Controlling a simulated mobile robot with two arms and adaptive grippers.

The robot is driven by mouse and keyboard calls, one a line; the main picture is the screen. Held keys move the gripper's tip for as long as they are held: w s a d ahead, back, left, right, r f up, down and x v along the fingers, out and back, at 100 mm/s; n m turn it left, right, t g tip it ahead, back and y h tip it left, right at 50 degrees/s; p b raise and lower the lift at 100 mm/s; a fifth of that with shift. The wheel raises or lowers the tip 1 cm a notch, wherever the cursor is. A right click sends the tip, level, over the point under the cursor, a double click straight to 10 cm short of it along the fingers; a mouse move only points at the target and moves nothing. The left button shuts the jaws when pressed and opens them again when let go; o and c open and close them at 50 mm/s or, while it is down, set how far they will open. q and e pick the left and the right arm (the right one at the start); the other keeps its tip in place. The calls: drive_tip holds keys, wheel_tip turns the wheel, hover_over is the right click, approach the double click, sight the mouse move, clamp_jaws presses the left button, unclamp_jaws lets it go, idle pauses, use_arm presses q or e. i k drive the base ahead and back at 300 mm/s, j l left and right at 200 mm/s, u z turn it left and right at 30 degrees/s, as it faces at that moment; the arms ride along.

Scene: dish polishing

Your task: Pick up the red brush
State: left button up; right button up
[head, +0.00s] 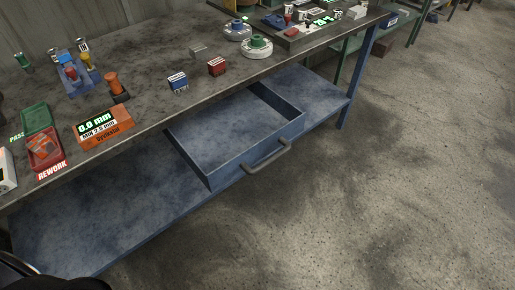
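A small red block-shaped piece with a pale marked face, which looks like the red brush (217,66), lies on the dark worktop just behind the open drawer. A similar blue piece (178,82) lies to its left and nearer the front edge. A flat grey piece (198,51) lies behind them. Nothing touches the red piece. Neither of my grippers shows in the head view.
The blue drawer (228,139) is open and empty, its handle (266,156) facing the aisle. Left are an orange gauge box (105,127), a red REWORK tray (46,151) and a green PASS tray (36,119). Round white-based pieces (257,48) stand right. The right floor is open.

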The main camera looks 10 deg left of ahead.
sight(217, 66)
drive_tip(key=i+l+u, duration=0.7)
